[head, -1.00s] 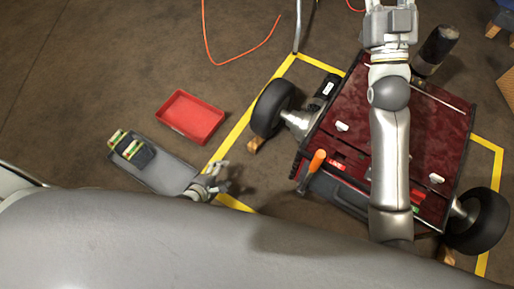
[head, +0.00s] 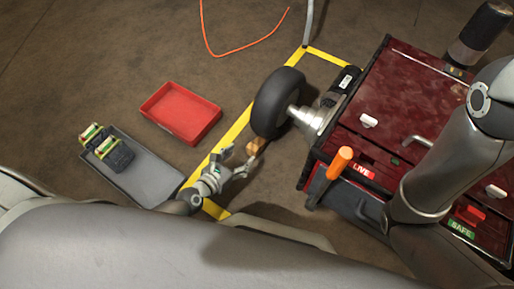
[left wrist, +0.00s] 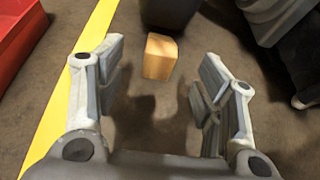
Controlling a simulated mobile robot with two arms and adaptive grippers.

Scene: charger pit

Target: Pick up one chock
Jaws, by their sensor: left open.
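A wooden chock (head: 256,145) lies on the floor against the near side of the black wheel (head: 278,102). In the left wrist view the chock (left wrist: 160,56) shows as a light wooden block ahead of and between the fingers, touching or nearly touching the wheel (left wrist: 170,12). My left gripper (head: 240,160) is open and empty, just short of the chock; in the left wrist view its fingers (left wrist: 158,88) stand wide apart. My right gripper is out of the picture; only part of that arm shows at the right.
A red tray (head: 181,112) and a grey tray (head: 150,178) holding dark and green-yellow items lie to the left. The dark red cart (head: 400,95) with an orange handle (head: 340,162) stands right. Yellow tape (head: 232,130) marks the floor. An orange cable (head: 245,54) lies behind.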

